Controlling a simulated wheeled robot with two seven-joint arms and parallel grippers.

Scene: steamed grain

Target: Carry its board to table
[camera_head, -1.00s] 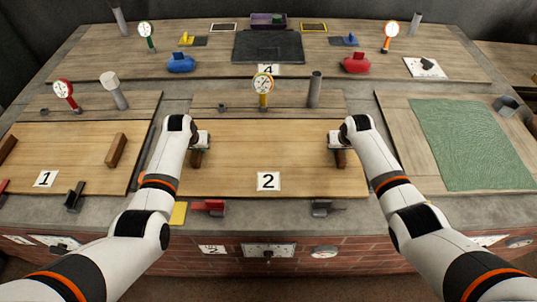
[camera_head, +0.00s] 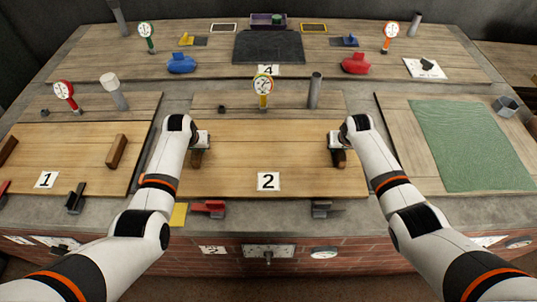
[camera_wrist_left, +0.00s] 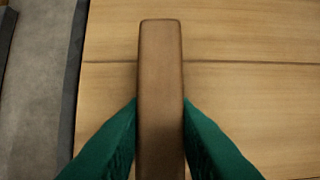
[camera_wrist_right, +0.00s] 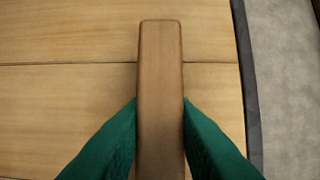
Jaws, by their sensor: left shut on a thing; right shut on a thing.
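The wooden board marked 2 (camera_head: 268,150) lies in the middle of the counter, with a brown handle near each end. My left gripper (camera_head: 199,142) is shut on the board's left handle (camera_wrist_left: 160,80); green fingers press both sides of it in the left wrist view. My right gripper (camera_head: 337,142) is shut on the right handle (camera_wrist_right: 160,80), with green fingers on both sides in the right wrist view. In the head view the arms and grippers cover much of both handles. I cannot tell whether the board is raised at all.
Board 1 (camera_head: 65,150) lies to the left with its own handles. A green mat (camera_head: 475,145) lies on the right surface. A yellow dial (camera_head: 263,85) and a grey cylinder (camera_head: 315,92) stand behind the board. Red (camera_head: 209,207) and dark (camera_head: 325,208) clamp-like pieces sit at its front edge.

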